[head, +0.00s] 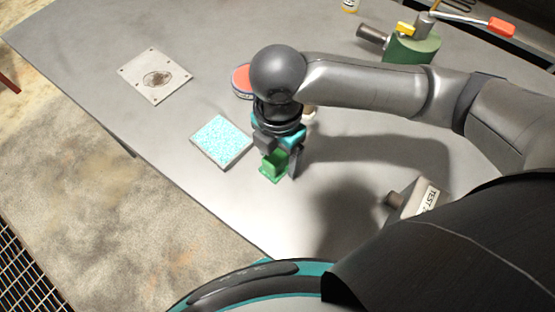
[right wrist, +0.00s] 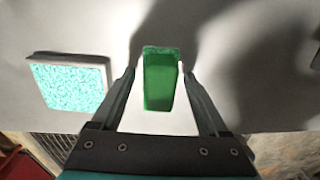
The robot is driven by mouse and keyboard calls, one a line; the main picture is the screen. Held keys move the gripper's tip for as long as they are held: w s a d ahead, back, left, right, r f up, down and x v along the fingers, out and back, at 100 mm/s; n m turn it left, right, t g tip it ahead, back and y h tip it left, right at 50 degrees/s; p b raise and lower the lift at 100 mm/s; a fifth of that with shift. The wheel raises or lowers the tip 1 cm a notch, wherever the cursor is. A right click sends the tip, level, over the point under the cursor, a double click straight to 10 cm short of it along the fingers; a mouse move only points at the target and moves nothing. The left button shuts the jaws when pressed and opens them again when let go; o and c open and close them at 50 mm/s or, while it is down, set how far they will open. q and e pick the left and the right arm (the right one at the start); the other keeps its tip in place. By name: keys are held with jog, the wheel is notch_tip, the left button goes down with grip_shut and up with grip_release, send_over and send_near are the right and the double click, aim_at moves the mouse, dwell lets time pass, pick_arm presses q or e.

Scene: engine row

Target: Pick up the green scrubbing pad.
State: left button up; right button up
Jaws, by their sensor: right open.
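The green scrubbing pad (head: 271,168) stands on the grey metal table, right under my right gripper (head: 280,168). In the right wrist view the green pad (right wrist: 160,80) sits between the two open fingers (right wrist: 158,82) of my right gripper. A narrow gap shows on the left side of the pad; on the right side the finger is very close, and I cannot tell if it touches. In the head view the gripper's body and a finger partly cover the pad. My left gripper is not in view.
A turquoise-speckled square block (head: 221,142) lies just left of the gripper. A stained metal plate (head: 155,76) lies farther left. A red-topped round tin (head: 241,80) is partly behind my arm. A green valve-like part (head: 411,47) and a labelled block (head: 418,199) stand to the right.

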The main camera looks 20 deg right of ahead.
grip_shut()
dwell(0.7)
